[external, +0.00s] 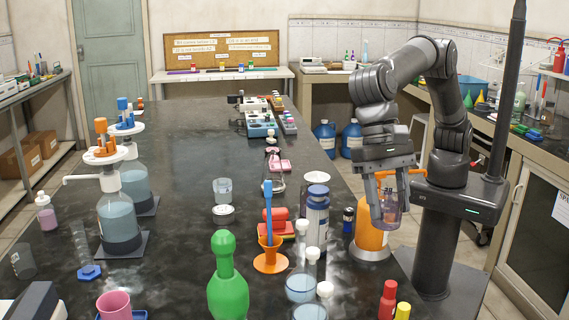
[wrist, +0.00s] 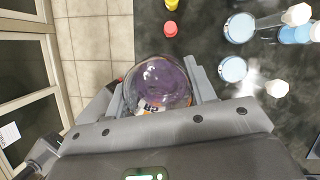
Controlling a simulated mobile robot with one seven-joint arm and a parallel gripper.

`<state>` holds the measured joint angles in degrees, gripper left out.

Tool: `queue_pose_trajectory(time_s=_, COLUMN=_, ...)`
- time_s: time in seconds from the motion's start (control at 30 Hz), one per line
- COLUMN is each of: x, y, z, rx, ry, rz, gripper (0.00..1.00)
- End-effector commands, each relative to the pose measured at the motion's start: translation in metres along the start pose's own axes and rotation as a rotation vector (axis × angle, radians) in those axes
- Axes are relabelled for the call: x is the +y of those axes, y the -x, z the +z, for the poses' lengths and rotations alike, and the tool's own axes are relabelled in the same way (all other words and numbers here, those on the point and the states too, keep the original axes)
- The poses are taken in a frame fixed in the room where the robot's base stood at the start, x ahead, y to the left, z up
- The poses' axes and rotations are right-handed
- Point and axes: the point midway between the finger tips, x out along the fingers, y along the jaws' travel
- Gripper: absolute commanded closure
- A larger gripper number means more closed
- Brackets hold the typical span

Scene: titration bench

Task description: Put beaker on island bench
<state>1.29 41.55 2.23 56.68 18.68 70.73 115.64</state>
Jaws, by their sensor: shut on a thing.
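My gripper (external: 389,203) is shut on a clear beaker (external: 392,211) with a purplish tint, near the right edge of the island bench (external: 178,262). In the wrist view, the round beaker (wrist: 158,82) sits between the fingers of my gripper (wrist: 162,92). The bench's dark top (wrist: 205,40) lies to the right there, with floor tiles to the left. In the external view the beaker overlaps an orange container. I cannot tell how high it is above the bench.
The orange container (external: 371,238) stands at the bench edge close to the beaker. A blue-capped bottle (external: 317,212), an orange funnel-shaped stand (external: 270,259), a green bottle (external: 227,280) and a red bottle (external: 388,299) stand nearby. The middle left of the bench is mostly clear.

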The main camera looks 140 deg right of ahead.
Motion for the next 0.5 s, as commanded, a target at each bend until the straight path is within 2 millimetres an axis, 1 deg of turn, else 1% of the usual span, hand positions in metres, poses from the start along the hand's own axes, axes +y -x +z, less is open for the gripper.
queue_pose_trajectory(time_s=0.07, x=0.001, y=-0.013, z=-0.006, rx=0.001, ry=-0.001, rz=0.001, gripper=0.76)
queue_pose_trajectory(time_s=0.1, x=0.000, y=-0.023, z=-0.010, rx=0.001, ry=-0.001, rz=0.002, gripper=0.76)
queue_pose_trajectory(time_s=0.23, x=0.001, y=-0.045, z=-0.020, rx=0.001, ry=-0.001, rz=0.002, gripper=0.76)
queue_pose_trajectory(time_s=0.5, x=0.001, y=-0.078, z=-0.033, rx=0.000, ry=0.000, rz=0.000, gripper=0.76)
